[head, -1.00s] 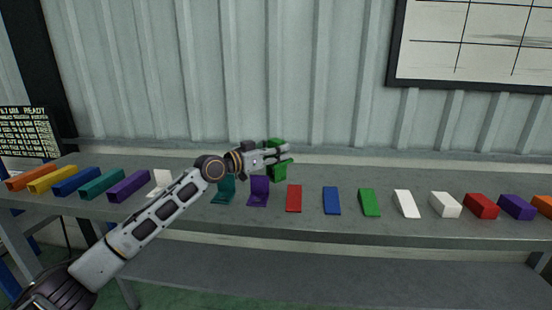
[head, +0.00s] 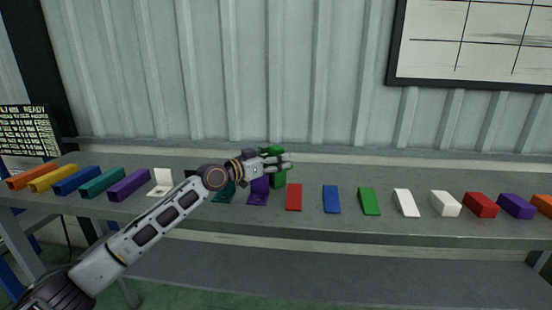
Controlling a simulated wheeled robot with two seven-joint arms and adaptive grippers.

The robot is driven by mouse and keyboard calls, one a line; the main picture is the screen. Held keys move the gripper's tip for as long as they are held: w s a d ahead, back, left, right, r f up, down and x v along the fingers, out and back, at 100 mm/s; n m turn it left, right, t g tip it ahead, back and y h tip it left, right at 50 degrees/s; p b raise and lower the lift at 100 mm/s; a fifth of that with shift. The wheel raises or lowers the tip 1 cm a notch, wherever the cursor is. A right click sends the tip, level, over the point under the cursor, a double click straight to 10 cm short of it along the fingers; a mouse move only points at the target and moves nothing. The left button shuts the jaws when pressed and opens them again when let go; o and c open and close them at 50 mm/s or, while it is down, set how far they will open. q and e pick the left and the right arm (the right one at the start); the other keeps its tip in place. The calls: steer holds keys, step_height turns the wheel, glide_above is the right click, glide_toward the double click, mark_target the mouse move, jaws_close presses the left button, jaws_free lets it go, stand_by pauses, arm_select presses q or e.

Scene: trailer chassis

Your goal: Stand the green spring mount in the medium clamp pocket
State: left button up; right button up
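A green piece (head: 280,178), which I take to be the green spring mount, is upright above or on the grey bench, just behind a purple bracket (head: 258,191). My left gripper (head: 284,163) reaches in from the left at the upper part of this green piece and seems shut on it; the fingers hide part of it. I cannot tell whether its foot touches the bench. No medium clamp pocket can be made out. My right gripper is not in view.
On the grey bench (head: 340,230), a white bracket (head: 160,183) and a teal bracket (head: 224,192) stand left of the purple one. A red plate (head: 294,197), blue plate (head: 332,200) and green wedge (head: 369,201) lie to the right. Several coloured blocks line both ends.

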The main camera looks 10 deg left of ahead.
arm_select(q)
steer(key=shift+r, duration=0.15)
stand_by(0.3)
steer(key=shift+s+a, duration=0.45)
steer(key=shift+a, duration=0.05)
steer(key=b+v, duration=0.3)
steer(key=v, duration=0.7)
steer(key=shift+s+a, duration=0.2)
steer(key=shift+s, duration=0.05)
steer(key=shift+o, duration=0.3)
